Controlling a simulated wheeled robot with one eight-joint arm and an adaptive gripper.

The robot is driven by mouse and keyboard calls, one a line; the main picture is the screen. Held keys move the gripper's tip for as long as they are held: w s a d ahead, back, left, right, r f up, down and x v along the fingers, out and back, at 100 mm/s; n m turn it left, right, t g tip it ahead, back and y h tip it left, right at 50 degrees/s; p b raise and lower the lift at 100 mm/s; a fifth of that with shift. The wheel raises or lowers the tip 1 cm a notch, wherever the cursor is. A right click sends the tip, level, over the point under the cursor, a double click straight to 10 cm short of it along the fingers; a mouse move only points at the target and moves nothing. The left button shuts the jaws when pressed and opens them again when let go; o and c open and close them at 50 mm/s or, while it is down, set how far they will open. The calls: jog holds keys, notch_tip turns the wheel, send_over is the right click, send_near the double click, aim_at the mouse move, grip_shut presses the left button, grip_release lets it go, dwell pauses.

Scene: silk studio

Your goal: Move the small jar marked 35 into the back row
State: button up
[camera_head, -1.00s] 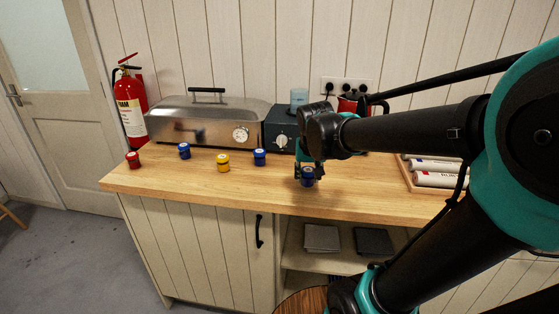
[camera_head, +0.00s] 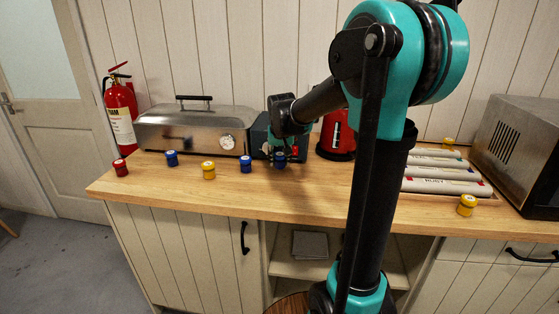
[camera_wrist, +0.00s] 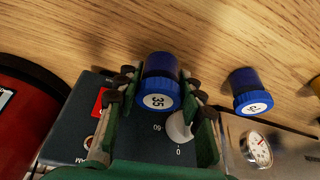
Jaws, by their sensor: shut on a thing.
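The small jar marked 35 (camera_wrist: 160,82) is blue, with its numbered lid facing the camera in the wrist view. My gripper (camera_wrist: 154,90) is shut on it, with a finger on each side. In the head view the jar (camera_head: 280,160) is at the back of the worktop, just in front of the dark appliance and right of another blue jar (camera_head: 246,164). My gripper (camera_head: 281,154) covers its upper part there. I cannot tell whether its base touches the wood.
Left on the worktop (camera_head: 225,193) stand a red jar (camera_head: 120,167), a blue jar (camera_head: 171,158) and a yellow jar (camera_head: 208,170). Behind are a steel cooker (camera_head: 190,130), the dark appliance (camera_head: 260,138) and a red object (camera_head: 337,135). White tubes (camera_head: 441,173) lie at right.

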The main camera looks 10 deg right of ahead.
aim_at(280, 159)
jog(key=w, duration=0.2)
jog(key=shift+w+d, duration=0.15)
jog(key=shift+w, duration=0.25)
jog(key=shift+f, duration=0.65)
jog(key=shift+s+f, duration=0.1)
jog(key=shift+f, duration=0.2)
jog(key=o, duration=0.9)
jog(key=shift+r, duration=0.15)
jog(key=v, duration=1.2)
jog(key=shift+r, duration=0.1)
